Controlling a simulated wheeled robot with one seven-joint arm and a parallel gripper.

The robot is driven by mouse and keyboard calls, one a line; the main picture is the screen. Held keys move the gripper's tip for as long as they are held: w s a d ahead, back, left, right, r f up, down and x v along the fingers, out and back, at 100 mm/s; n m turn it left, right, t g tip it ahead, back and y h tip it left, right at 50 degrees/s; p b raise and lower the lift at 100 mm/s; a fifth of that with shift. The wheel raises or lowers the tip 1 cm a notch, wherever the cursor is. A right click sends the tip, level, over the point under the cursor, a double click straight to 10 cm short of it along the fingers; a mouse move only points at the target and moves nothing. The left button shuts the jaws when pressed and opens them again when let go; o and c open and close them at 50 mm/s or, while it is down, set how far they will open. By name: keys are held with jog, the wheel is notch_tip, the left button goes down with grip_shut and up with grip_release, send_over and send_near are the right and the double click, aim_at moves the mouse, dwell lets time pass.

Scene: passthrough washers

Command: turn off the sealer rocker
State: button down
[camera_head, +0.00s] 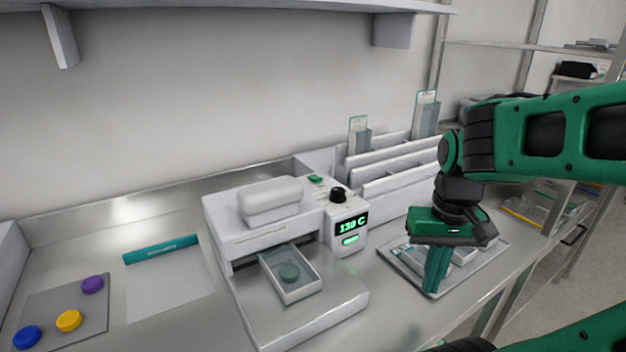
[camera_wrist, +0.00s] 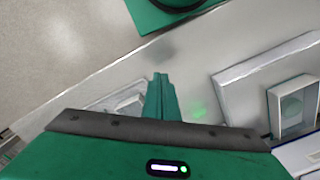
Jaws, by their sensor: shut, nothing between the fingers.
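The sealer (camera_head: 285,330) is a white bench machine in the middle of the head view. Its display (camera_head: 352,224) is lit and reads 130 C, with a small green lit label under it. A green rocker (camera_head: 315,180) sits on the sealer's top, behind a black knob (camera_head: 338,195). I cannot tell which way the rocker is tipped. My gripper (camera_head: 430,290) is shut and empty, pointing down to the right of the sealer, apart from it. In the wrist view my closed fingers (camera_wrist: 159,82) show, with part of the sealer (camera_wrist: 240,80) at the right; the rocker is not visible there.
A clear tray with a green disc (camera_head: 289,273) lies on the sealer's front. A shallow tray (camera_head: 405,265) with packs lies under my gripper. A white rack (camera_head: 400,182) stands behind. Blue, yellow and purple caps (camera_head: 69,320) lie at the left. A shelf (camera_head: 240,5) hangs above.

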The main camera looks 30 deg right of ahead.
jog(key=w+a+r+n+t, duration=0.2)
jog(key=w+r+n+t, duration=0.1)
jog(key=w+r, duration=0.8)
jog(key=w+a+r+n+t, duration=0.3)
jog(key=w+r, duration=0.7)
jog(key=w, duration=0.7)
jog(key=shift+w+a+r+n+t, duration=0.25)
jog(key=shift+r+n+t, duration=0.15)
jog(key=shift+n+t, duration=0.1)
send_over(318, 177)
jog(key=s, duration=0.2)
notch_tip(318, 177, down, 8)
jog(key=shift+f, duration=0.1)
notch_tip(318, 177, down, 3)
jog(key=shift+s+f, duration=0.2)
jog(key=shift+f, duration=0.35)
jog(key=shift+d, duration=0.15)
